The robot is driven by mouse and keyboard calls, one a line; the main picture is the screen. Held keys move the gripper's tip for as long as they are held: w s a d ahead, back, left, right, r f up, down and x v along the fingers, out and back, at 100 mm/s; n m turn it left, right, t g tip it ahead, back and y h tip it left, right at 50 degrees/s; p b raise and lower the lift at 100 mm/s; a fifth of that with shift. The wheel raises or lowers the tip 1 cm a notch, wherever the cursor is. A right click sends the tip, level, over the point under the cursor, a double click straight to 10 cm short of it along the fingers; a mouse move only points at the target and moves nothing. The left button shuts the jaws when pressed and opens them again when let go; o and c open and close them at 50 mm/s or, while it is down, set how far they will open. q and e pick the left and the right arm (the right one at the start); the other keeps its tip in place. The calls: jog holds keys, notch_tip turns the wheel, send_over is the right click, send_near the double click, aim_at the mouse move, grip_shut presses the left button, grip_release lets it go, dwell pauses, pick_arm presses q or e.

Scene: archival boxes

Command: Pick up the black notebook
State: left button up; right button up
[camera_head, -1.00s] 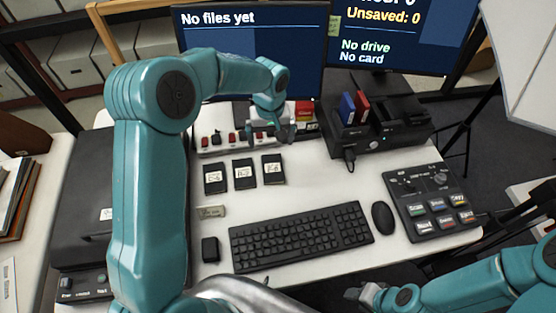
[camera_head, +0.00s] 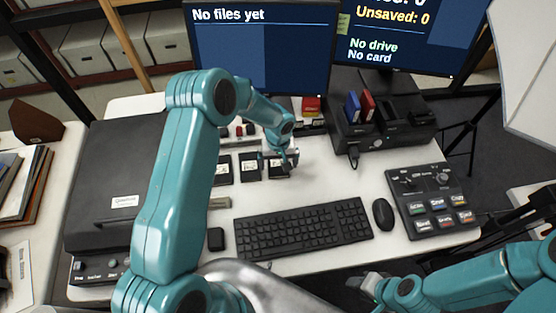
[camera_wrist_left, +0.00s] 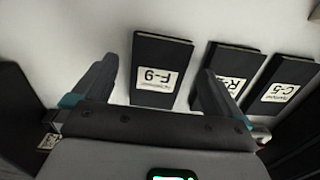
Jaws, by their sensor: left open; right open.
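Three small black notebooks lie in a row on the white desk: a left one (camera_head: 222,172), a middle one (camera_head: 250,166) and a right one (camera_head: 279,172). In the left wrist view they carry white labels: F-9 (camera_wrist_left: 160,55), one starting with R (camera_wrist_left: 226,66) and C-5 (camera_wrist_left: 281,84). My left gripper (camera_head: 283,158) is open over the right notebook and partly hides it. In the left wrist view, F-9 shows between the open fingers (camera_wrist_left: 157,68), with nothing held. My right gripper (camera_head: 370,287) is open and empty, low at the front edge of the desk.
A keyboard (camera_head: 300,230) and mouse (camera_head: 383,214) lie in front of the notebooks. A button panel (camera_head: 434,200) and a black dock (camera_head: 385,118) stand to the right. A black scanner-like machine (camera_head: 115,180) is at the left. Monitors (camera_head: 260,55) stand behind.

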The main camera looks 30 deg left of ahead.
pick_arm(q)
jog(key=shift+f, duration=1)
jog(key=shift+r, duration=0.1)
jog(key=c, duration=1.1)
jog(key=shift+c, duration=0.2)
